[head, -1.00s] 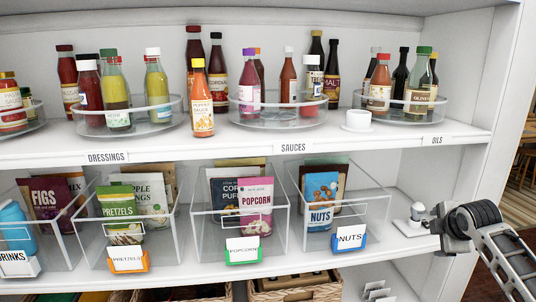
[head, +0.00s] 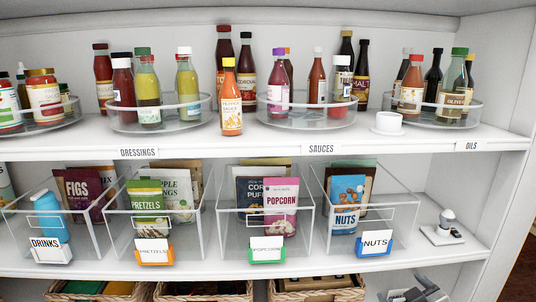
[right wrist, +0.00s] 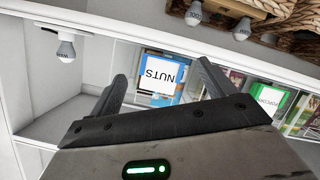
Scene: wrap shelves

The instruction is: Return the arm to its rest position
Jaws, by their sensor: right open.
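My right gripper (head: 430,286) shows only partly at the bottom right of the head view, low in front of the shelves. In the right wrist view its two dark fingers (right wrist: 165,82) are spread apart with nothing between them. Beyond them, the wrist view shows the blue clip with the NUTS card (right wrist: 158,76) upside down, apart from the fingers. The same NUTS card (head: 376,242) is on the front of a clear bin in the head view. My left gripper is not in view.
A white bulb on a flat base (head: 441,234) stands right of the clear nuts bin (head: 340,222). Sauce bottles stand on clear turntables (head: 307,122) above. Wicker baskets (head: 315,292) are below.

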